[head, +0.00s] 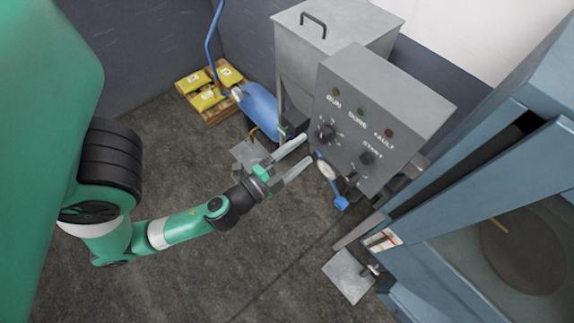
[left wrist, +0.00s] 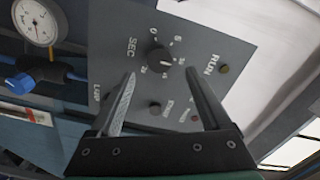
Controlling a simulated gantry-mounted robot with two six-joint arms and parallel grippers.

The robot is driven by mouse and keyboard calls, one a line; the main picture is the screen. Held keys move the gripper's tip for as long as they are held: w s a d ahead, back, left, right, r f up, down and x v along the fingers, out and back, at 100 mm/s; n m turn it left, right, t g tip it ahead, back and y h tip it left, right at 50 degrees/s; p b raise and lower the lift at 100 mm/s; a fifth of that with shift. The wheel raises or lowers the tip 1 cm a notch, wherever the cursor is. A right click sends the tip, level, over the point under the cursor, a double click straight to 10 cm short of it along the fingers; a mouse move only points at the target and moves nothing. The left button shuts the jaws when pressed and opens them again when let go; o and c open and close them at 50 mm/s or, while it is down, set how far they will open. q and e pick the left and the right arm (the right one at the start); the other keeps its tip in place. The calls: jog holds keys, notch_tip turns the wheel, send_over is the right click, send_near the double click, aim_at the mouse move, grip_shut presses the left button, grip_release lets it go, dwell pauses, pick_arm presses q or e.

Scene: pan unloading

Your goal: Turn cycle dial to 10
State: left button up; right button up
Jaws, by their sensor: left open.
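The cycle dial (head: 326,131) is a dark round knob on the face of the grey control box (head: 385,95), below the RUN light. In the left wrist view the dial (left wrist: 159,57) has white numbers around it and the word SEC beside it. Which number its pointer faces is too small to tell. My left gripper (head: 306,146) is open and empty, its fingers pointing at the panel just short of the dial. In the left wrist view the fingertips (left wrist: 147,73) are apart, with the dial just beyond them. My right gripper is not in view.
The START button (head: 367,157) sits beside the dial. A blue valve with a gauge (head: 326,170) is below the box. A blue tank (head: 258,108) and yellow sacks (head: 209,91) stand behind left. A blue-framed machine (head: 480,225) fills the right.

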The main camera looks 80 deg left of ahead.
pick_arm(q)
jog(key=p+v, duration=0.1)
jog(key=v, duration=0.4)
jog(key=shift+s+d+p, duration=0.1)
jog(key=shift+s+p, duration=0.1)
jog(key=shift+p, duration=0.1)
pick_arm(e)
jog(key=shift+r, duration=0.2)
